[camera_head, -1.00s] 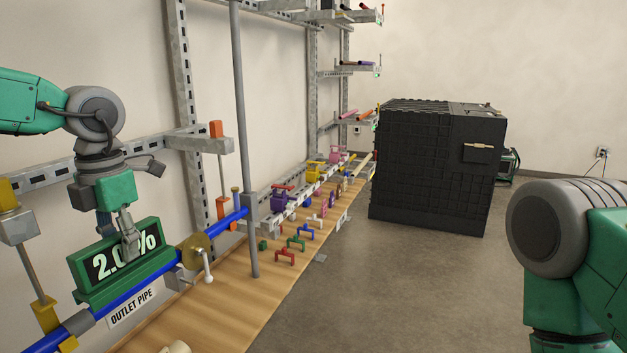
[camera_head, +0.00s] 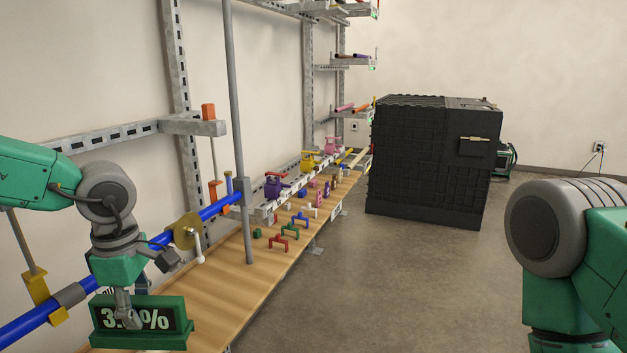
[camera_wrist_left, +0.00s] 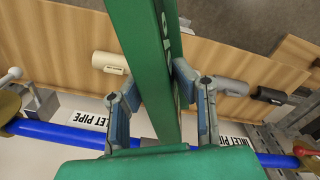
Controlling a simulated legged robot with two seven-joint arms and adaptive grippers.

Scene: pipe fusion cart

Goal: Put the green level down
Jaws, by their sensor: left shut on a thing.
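The green level (camera_head: 168,338) has a dark display that reads about 3 percent, with a digit hidden by a finger. My left gripper (camera_head: 126,308) is shut on it in the head view, at the lower left, in front of the blue pipe (camera_head: 30,325). In the left wrist view the level (camera_wrist_left: 150,50) runs between the two fingers of the left gripper (camera_wrist_left: 162,105). I cannot tell whether its base touches the wooden bench (camera_head: 215,295). My right arm shows at the right edge, but its gripper is out of view.
A brass-coloured disc with a white handle (camera_head: 187,232) sits on the blue pipe. A grey upright pole (camera_head: 240,130) stands at the bench. Several small coloured clamps, one red (camera_head: 284,244), lie farther along. A black case (camera_head: 430,160) stands on the floor. The near bench has bare wood.

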